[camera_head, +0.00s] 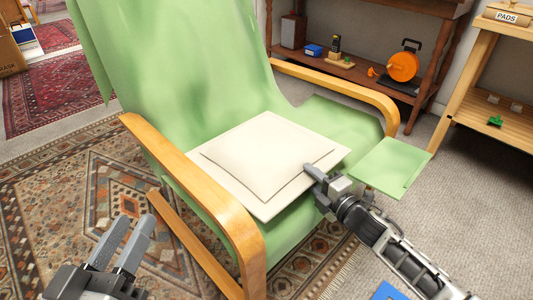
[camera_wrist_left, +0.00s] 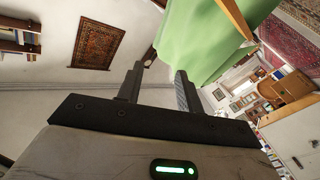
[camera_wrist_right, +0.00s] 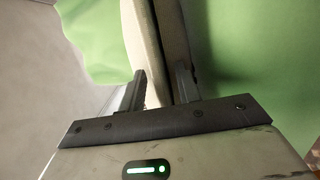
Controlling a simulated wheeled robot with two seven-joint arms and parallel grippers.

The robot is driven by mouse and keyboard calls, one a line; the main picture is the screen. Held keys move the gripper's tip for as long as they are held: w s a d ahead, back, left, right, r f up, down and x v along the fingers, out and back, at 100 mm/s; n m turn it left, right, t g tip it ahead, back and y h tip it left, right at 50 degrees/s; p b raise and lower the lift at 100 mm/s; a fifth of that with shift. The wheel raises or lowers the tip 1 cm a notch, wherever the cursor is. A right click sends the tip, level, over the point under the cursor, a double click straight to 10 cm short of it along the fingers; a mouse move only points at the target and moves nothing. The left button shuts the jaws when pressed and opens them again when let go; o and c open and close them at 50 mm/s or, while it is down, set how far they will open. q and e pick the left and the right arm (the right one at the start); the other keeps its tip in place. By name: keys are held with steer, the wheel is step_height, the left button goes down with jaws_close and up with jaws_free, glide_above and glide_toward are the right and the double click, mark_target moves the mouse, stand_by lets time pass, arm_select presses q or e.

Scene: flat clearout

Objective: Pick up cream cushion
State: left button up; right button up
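The cream cushion (camera_head: 265,155) is a flat square with a raised border, lying on the seat of the armchair, which is draped in green cloth (camera_head: 190,70). My right gripper (camera_head: 312,178) is at its front right edge. One finger shows over the cushion top; the other is hidden in the head view. In the right wrist view the cushion's edge (camera_wrist_right: 147,45) runs between the two spread fingers (camera_wrist_right: 160,85); firm contact on both sides cannot be seen. My left gripper (camera_head: 133,238) is open and empty, left of the chair.
Wooden armrests (camera_head: 215,195) flank the seat, the left one between my left gripper and the cushion. A green cloth flap (camera_head: 392,165) covers something beside my right forearm. Dark shelves (camera_head: 350,70) and a light wooden rack (camera_head: 480,110) stand behind on the right. A patterned rug (camera_head: 90,185) lies below.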

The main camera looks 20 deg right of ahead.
steer(key=shift+r, duration=0.15)
jaws_close()
